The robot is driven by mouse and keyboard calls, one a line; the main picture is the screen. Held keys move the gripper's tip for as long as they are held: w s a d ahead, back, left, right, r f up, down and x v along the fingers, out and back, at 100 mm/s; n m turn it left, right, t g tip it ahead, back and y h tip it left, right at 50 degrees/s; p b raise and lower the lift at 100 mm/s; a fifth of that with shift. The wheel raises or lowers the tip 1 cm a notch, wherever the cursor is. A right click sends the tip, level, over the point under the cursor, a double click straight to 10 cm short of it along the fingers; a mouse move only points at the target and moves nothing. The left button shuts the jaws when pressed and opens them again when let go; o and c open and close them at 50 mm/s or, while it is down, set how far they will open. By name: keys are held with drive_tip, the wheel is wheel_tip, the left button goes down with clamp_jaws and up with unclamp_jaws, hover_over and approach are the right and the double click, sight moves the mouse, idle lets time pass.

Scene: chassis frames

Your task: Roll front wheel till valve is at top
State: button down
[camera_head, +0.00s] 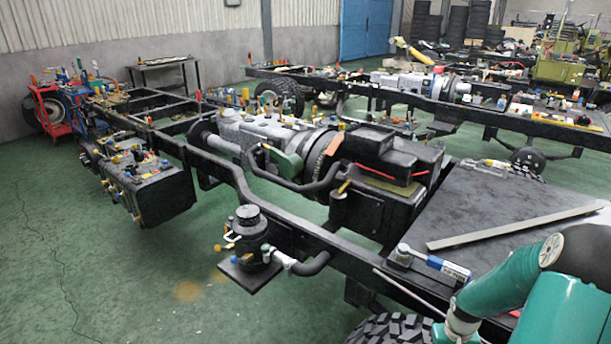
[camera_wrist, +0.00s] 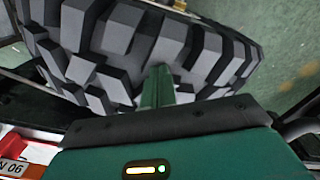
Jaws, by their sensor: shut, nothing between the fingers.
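The front wheel shows as a black, chunky-treaded tyre (camera_head: 392,329) at the bottom edge of the head view, partly hidden by my teal arm. In the wrist view its tread (camera_wrist: 125,42) fills the top, with large grey-black blocks. My gripper (camera_wrist: 157,80) is shut and empty, its green fingers pointing at the tread. The fingertips overlap the tread blocks in the picture; I cannot tell whether they touch. The valve is not visible in either view.
The black chassis frame (camera_head: 345,262) runs beside the wheel. A dark flat panel (camera_head: 480,215) bears a long metal bar (camera_head: 515,228) and a blue-handled tool (camera_head: 440,265). A black canister (camera_head: 248,235) sits on a side bracket.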

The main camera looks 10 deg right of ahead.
drive_tip(key=shift+w+a+f, duration=0.25)
drive_tip(key=shift+w+a, duration=0.1)
drive_tip(key=shift+a, duration=0.05)
drive_tip(key=shift+a, duration=0.1)
drive_tip(key=shift+f, duration=0.1)
drive_tip(key=shift+w+a+f, duration=0.15)
drive_tip(key=shift+w+a, duration=0.85)
drive_tip(key=shift+w, duration=0.1)
idle(0.6)
wheel_tip(320, 180, up, 8)
drive_tip(key=shift+w+r, duration=0.2)
idle(0.8)
